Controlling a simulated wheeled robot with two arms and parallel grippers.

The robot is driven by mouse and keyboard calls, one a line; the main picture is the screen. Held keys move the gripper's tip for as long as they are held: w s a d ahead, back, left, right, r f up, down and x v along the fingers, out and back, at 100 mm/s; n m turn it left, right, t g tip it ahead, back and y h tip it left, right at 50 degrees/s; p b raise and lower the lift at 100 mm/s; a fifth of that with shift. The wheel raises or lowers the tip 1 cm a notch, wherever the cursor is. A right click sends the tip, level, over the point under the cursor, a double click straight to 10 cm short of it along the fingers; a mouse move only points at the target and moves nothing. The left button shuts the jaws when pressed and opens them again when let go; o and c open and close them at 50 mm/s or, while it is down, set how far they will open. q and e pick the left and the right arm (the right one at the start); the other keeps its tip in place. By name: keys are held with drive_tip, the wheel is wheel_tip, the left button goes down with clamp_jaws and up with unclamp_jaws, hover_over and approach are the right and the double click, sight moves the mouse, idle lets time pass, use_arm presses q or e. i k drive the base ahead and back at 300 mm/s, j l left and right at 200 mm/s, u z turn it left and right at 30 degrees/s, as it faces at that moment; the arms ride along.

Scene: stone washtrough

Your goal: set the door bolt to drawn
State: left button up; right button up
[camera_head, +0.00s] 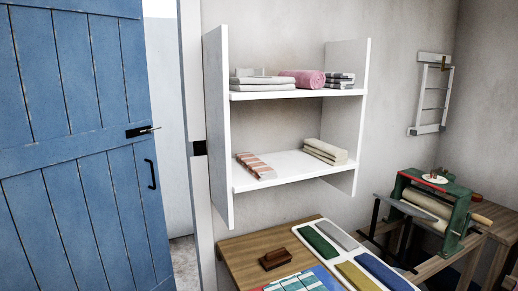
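A blue plank door (80,150) stands at the left of the head view, partly open, with a bright gap beside it. A dark door bolt (141,131) is mounted near the door's free edge, at mid-height, with a thin rod that reaches a little past the edge. A black pull handle (151,174) is below it. A dark keeper plate (199,148) is on the white door frame (190,80), apart from the bolt. Neither of my grippers shows in this view.
A white wall shelf (290,95) with folded cloths juts out right of the frame. Below it a wooden table (235,255) holds a brown block (275,259) and a white tray (325,252) of coloured cloths. A green roller mangle (440,205) stands at the right.

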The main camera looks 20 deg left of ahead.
sight(151, 131)
drive_tip(key=u, duration=1.15)
drive_tip(key=i+j, duration=0.2)
drive_tip(key=i, duration=0.2)
drive_tip(key=i+j, duration=0.2)
drive_tip(key=i, duration=0.2)
drive_tip(key=i+j+u, duration=0.1)
drive_tip(key=i+j, duration=0.15)
drive_tip(key=i, duration=0.15)
